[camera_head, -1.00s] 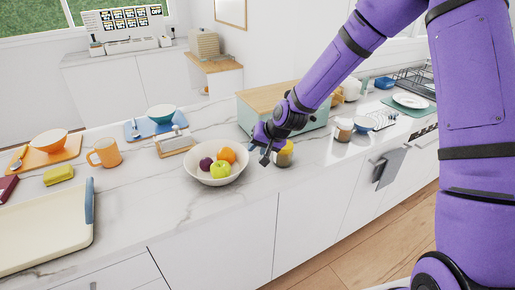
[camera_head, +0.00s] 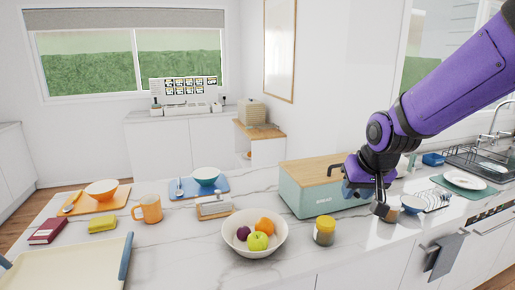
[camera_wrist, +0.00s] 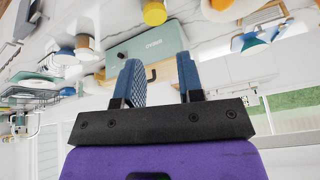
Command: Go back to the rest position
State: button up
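My gripper (camera_head: 366,194) is at the end of my purple arm, in front of the right end of the green bread box (camera_head: 305,195) and above the counter. In the wrist view the two blue finger pads (camera_wrist: 160,84) stand apart with nothing between them, so it is open and empty. The bread box with its wooden lid also shows beyond the fingers in the wrist view (camera_wrist: 150,45). A jar with a yellow lid (camera_head: 324,231) stands on the counter left of the gripper.
A white fruit bowl (camera_head: 270,252), an orange mug (camera_head: 149,209) and a cream tray (camera_head: 70,272) stand on the marble counter to the left. A blue-and-white bowl (camera_head: 412,204), a white plate (camera_head: 466,180) and a dish rack (camera_head: 485,158) are at the right. Air above the left counter is free.

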jog(key=s+d+r, duration=0.2)
jog(key=s+r, duration=0.1)
jog(key=s, duration=0.4)
jog(key=s+d+r, duration=0.3)
jog(key=s, duration=0.5)
jog(key=s+d+r, duration=0.2)
jog(key=s+r, duration=0.2)
jog(key=s, duration=0.3)
jog(key=shift+s+d+h, duration=0.2)
jog(key=shift+d+h, duration=0.1)
jog(key=shift+h, duration=0.1)
